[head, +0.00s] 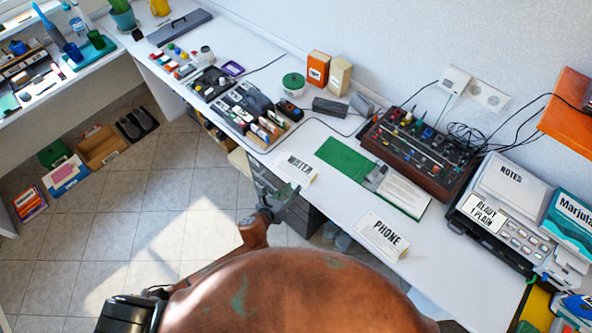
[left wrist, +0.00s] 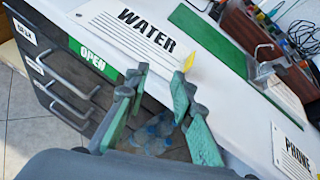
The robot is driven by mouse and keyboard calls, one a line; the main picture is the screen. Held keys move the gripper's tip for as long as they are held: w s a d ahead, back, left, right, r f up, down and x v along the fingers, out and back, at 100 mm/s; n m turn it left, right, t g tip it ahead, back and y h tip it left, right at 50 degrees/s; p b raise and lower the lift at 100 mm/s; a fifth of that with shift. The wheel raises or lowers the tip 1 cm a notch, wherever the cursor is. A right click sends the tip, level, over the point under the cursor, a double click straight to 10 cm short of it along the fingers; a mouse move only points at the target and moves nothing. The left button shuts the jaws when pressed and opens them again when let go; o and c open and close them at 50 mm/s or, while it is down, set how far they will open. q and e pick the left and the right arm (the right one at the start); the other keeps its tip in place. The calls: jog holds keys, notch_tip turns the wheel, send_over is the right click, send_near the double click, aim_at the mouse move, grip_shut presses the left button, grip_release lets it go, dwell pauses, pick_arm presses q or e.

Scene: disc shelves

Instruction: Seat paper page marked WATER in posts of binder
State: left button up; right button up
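The white page marked WATER (head: 297,166) lies near the desk's front edge; its print and ruled lines show in the left wrist view (left wrist: 136,30). A yellow tab (left wrist: 189,61) shows at its near right corner. The open green binder (head: 345,158) lies to its right, with a metal post mechanism (head: 376,177) in the middle and a lined page on its right half. The mechanism also shows in the left wrist view (left wrist: 264,70). My left gripper (head: 283,189) is open and empty, its fingertips (left wrist: 160,76) just short of the page's near edge. My right gripper is out of view.
A white page marked PHONE (head: 383,235) lies at the desk's front edge, right of WATER. A brown control box (head: 420,143) stands behind the binder. Drawers (left wrist: 65,85) with an OPEN label and several bottles (left wrist: 155,132) are below the desk edge.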

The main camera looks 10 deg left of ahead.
aim_at(313, 178)
pick_arm(q)
jog(key=w+d+m, duration=0.1)
jog(key=w+d, duration=0.1)
jog(key=w+d+m+b, duration=0.1)
jog(key=w+d, duration=0.1)
jog(key=d, duration=0.1)
jog(key=w+d+m+h, duration=0.1)
jog(key=d+m, duration=0.1)
jog(key=shift+w+d+f+b, duration=0.15)
jog(key=shift+w+f+b, duration=0.15)
jog(key=shift+w+b, duration=0.1)
jog(key=shift+c, duration=0.2)
grip_shut()
